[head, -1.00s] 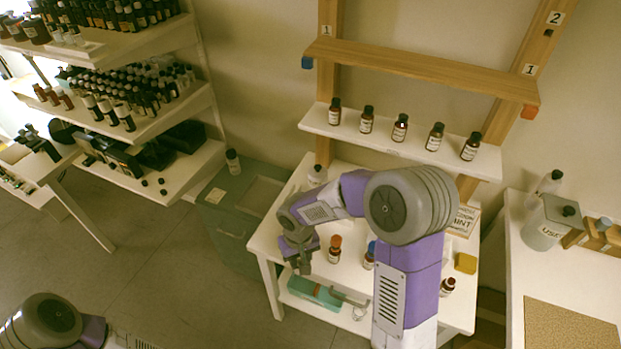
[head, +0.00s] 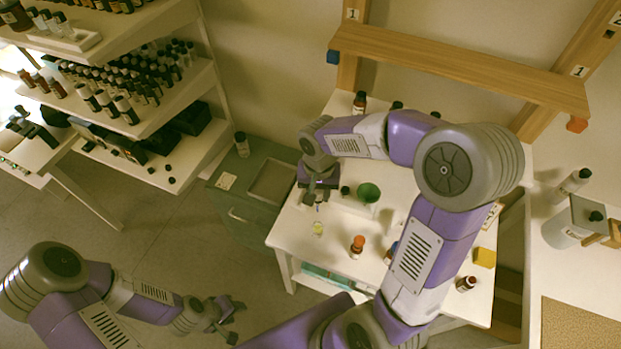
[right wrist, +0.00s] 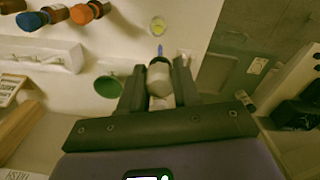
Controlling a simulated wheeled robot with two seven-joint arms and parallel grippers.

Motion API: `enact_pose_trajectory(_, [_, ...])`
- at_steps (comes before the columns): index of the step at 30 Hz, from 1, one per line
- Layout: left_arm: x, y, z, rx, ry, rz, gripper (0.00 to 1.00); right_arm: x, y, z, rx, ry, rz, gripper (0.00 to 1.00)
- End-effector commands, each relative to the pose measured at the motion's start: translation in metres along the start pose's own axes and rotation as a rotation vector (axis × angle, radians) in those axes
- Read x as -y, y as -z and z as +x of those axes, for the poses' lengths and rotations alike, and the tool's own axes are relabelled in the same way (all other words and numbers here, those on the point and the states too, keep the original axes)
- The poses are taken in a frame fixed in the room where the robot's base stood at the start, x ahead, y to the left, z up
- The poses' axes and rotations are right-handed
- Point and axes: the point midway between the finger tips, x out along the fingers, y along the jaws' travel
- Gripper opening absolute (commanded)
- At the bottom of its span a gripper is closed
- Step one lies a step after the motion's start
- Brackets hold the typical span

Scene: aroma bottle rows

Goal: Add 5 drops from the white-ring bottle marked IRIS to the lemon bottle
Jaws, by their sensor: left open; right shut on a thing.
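No IRIS or lemon lettering is legible. My left gripper (head: 230,322) is open and empty, low and left of the table.
My right arm hides much of the shelf.

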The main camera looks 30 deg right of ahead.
Motion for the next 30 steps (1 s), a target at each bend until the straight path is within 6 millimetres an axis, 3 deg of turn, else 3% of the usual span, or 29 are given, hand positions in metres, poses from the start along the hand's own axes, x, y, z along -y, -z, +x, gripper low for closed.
enact_pose_trajectory(14, [0.001, 0.000, 0.003, 0.001, 0.000, 0.000, 0.43, 0.000, -0.001, 0.002, 0.000, 0.000, -0.001, 0.24])
enact_pose_trajectory(30, [0.011, 0.001, 0.029, 0.001, 0.000, 0.000, 0.43, 0.000, -0.001, 0.034, 0.000, 0.000, -0.002, 0.24])
